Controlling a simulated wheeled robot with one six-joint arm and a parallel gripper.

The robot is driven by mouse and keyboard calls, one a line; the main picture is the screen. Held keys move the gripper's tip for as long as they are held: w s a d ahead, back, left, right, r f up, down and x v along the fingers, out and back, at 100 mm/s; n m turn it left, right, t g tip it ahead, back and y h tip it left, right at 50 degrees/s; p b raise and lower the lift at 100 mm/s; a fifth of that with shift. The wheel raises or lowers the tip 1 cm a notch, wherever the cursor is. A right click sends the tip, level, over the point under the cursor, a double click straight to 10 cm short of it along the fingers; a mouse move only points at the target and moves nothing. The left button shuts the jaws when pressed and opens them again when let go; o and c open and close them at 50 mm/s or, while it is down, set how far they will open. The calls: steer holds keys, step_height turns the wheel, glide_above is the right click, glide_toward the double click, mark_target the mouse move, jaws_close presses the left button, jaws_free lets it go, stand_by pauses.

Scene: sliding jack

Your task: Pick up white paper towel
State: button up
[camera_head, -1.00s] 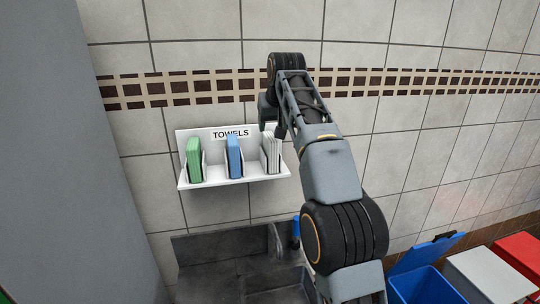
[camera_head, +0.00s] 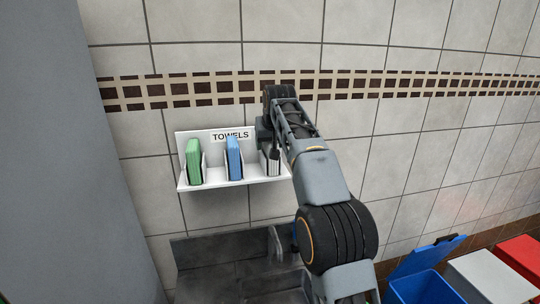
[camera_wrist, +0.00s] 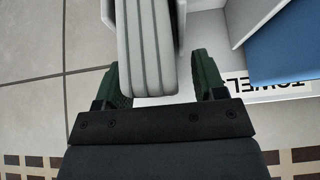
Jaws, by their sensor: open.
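The white paper towel (camera_head: 273,168) is a folded stack upright in the right slot of the white wall shelf (camera_head: 230,181) marked "TOWELS". My gripper (camera_head: 268,146) is in front of it and hides its upper part in the head view. In the wrist view, the white towel (camera_wrist: 148,45) fills the top middle. My open gripper (camera_wrist: 160,72) has one dark green finger on each side of its near end. Gaps show between the fingers and the towel, and I cannot tell how deep they reach.
A blue towel (camera_head: 234,158) stands in the middle slot and a green towel (camera_head: 194,161) in the left slot. Thin dividers separate the slots. A dark grey sink (camera_head: 215,262) lies below. Blue (camera_head: 425,285), white and red bins stand at the lower right. A tiled wall is behind.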

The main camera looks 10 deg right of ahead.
steer(key=c, duration=1)
steer(key=shift+s+r, duration=0.2)
steer(key=shift+r, duration=0.25)
step_height(320, 180, up, 6)
steer(key=p, duration=0.3)
steer(key=shift+p, duration=0.35)
steer(key=shift+s+r, duration=0.15)
steer(key=s+b, duration=1.1)
steer(key=s, duration=0.8)
steer(key=shift+s+b, duration=0.2)
steer(key=shift+b, duration=0.2)
